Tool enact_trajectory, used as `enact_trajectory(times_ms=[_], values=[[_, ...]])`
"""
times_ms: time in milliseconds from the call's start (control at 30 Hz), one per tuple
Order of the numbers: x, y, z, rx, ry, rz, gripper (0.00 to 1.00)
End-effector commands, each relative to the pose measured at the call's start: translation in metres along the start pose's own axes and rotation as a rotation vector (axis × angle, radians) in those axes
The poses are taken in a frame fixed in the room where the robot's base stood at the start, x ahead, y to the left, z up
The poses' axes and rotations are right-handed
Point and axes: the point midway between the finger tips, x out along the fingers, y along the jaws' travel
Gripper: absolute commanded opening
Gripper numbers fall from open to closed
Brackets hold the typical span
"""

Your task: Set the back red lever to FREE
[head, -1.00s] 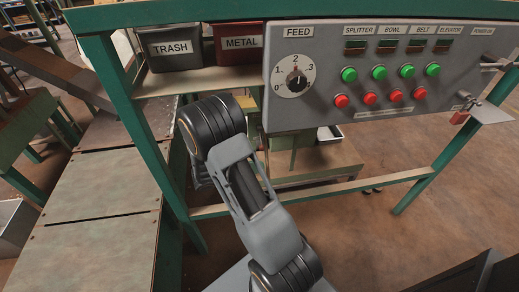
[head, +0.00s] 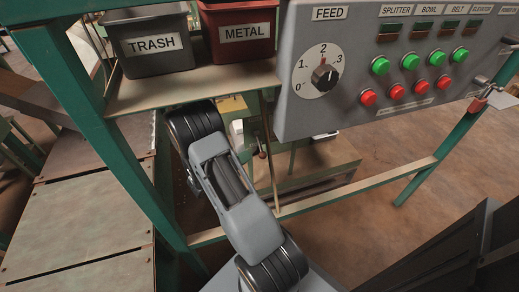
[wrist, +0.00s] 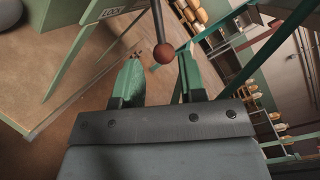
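A red-brown ball knob (wrist: 164,53) on a dark rod shows at top centre in the wrist view. My gripper (wrist: 160,72) has its two green fingers spread apart. The knob appears in the gap just beyond the fingertips, and I cannot tell if it touches either finger. In the head view a small reddish knob (head: 262,155) shows on a thin rod beside my arm; it may be the same lever. My gripper is hidden behind my arm there. No FREE marking is readable.
A grey control panel (head: 300,100) with a FEED dial (head: 322,72) and green and red buttons overhangs right of my arm. The TRASH bin (head: 150,48) and METAL bin (head: 240,38) stand on a shelf above. A green frame post (head: 115,130) is at left.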

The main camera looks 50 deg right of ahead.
Motion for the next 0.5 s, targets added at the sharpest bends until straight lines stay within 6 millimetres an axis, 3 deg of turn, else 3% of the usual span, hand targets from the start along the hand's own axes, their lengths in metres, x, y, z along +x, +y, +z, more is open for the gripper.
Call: enact_trajectory(times_ms=[200, 500], values=[[0.042, 0.002, -0.002, 0.002, 0.005, -0.002, 0.38], [0.078, 0.0, -0.001, 0.002, 0.003, -0.002, 0.38]])
